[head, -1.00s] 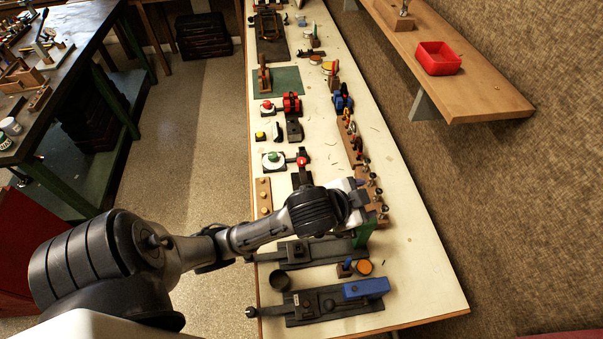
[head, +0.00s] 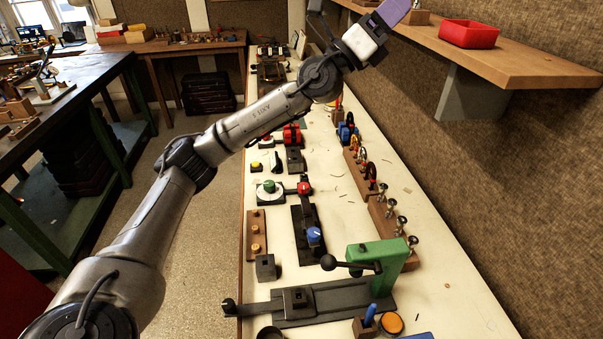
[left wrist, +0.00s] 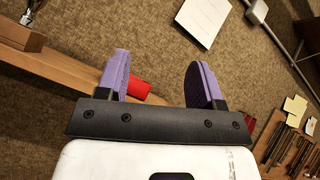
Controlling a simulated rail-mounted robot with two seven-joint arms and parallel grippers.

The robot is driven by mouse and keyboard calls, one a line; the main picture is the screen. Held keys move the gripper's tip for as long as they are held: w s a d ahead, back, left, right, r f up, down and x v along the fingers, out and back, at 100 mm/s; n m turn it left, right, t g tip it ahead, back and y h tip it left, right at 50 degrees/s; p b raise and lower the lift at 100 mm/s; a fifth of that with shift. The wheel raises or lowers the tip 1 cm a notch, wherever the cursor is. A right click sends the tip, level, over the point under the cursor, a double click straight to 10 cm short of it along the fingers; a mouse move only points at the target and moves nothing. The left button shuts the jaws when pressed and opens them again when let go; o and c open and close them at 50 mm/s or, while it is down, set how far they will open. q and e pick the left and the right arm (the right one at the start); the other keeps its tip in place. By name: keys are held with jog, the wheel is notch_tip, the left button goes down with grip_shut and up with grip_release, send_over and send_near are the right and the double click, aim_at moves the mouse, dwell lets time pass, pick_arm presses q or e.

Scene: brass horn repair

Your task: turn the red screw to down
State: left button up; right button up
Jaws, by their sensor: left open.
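A wooden block on the bench carries a row of small coloured thumb-headed screws (head: 363,160). One near the block's front end looks dark red (head: 371,171), but it is too small to tell which way its head points. My left gripper (head: 396,10) is high above the bench, near the wall and shelf, far from the screws. Its purple fingers stand apart with nothing between them in the left wrist view (left wrist: 160,80). The screws do not show clearly there. My right gripper is in no view.
The wooden shelf (head: 530,65) with a red tray (head: 468,34) juts from the wall at right. A green clamp (head: 378,257) stands at the bench front. A red knob (head: 304,188) and blue knob (head: 314,235) sit mid-bench. Bare bench lies right of the screws.

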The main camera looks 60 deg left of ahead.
pick_arm(q)
jog(key=w+a+f+m+g+h, duration=0.1)
jog(key=w+f+m+g, duration=0.1)
jog(key=f+m+g, duration=0.3)
jog(key=w+a+f+m+g, duration=0.1)
jog(key=w+f+m+g, duration=0.2)
jog(key=f+m, duration=0.25)
jog(key=m+g+y, duration=0.8)
jog(key=m+g, duration=0.5)
jog(key=g, duration=0.5)
send_over(303, 186)
notch_tip(303, 186, down, 22)
notch_tip(303, 186, down, 13)
jog(key=b, duration=0.3)
jog(key=shift+w+r+b, duration=0.1)
jog(key=shift+r+b, duration=0.05)
jog(key=shift+b, duration=0.15)
jog(key=c, duration=0.9)
